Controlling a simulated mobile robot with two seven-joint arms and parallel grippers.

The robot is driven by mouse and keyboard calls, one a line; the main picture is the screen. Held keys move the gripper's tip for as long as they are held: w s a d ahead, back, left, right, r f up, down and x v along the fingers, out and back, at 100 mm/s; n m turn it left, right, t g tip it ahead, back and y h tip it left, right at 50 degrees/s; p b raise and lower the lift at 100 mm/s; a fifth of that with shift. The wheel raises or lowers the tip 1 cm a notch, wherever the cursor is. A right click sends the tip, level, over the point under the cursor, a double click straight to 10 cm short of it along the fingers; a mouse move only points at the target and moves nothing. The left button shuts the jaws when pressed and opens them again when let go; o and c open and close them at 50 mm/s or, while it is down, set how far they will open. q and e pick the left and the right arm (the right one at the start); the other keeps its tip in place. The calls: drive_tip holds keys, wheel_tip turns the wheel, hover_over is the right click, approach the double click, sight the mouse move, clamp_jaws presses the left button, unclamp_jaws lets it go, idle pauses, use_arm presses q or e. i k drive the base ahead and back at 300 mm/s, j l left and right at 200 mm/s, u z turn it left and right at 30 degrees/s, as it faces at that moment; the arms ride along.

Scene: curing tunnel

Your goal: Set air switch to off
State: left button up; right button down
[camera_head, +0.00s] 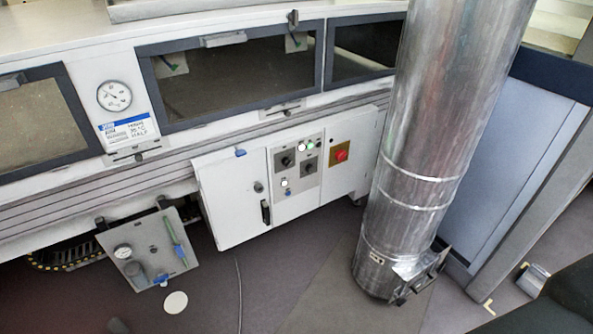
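No label that I can read marks the air switch. A control panel (297,166) on the white cabinet has two dark rotary switches, an upper left one (287,161) and a right one (309,165), with several lit lamps. Their knob positions are too small to read. Lower left, a grey plate (148,247) carries a small gauge (123,251), a green lever or line (173,238) running at a slant, and a blue part (160,279). I cannot tell which of these is the air switch. Neither of my grippers is in view.
A red button (340,154) sits on a yellowish plate right of the panel. A wide silver duct (430,130) stands on the floor at right. The white cabinet door (232,200) has a black handle. A cable (239,290) and a white disc (176,302) lie on the floor.

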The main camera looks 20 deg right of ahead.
sight(287, 161)
drive_tip(key=i+l, duration=0.1)
drive_tip(key=l, duration=0.3)
drive_tip(key=i+l, duration=0.1)
drive_tip(key=l, duration=0.3)
drive_tip(key=i+l, duration=0.1)
drive_tip(key=l, duration=0.3)
drive_tip(key=i+l, duration=0.15)
drive_tip(key=l, duration=0.25)
drive_tip(key=i+l, duration=0.1)
drive_tip(key=l, duration=0.3)
drive_tip(key=i+l, duration=0.1)
drive_tip(key=l, duration=0.3)
drive_tip(key=i+l, duration=0.1)
drive_tip(key=l, duration=0.3)
drive_tip(key=i+l, duration=0.1)
drive_tip(key=l, duration=0.3)
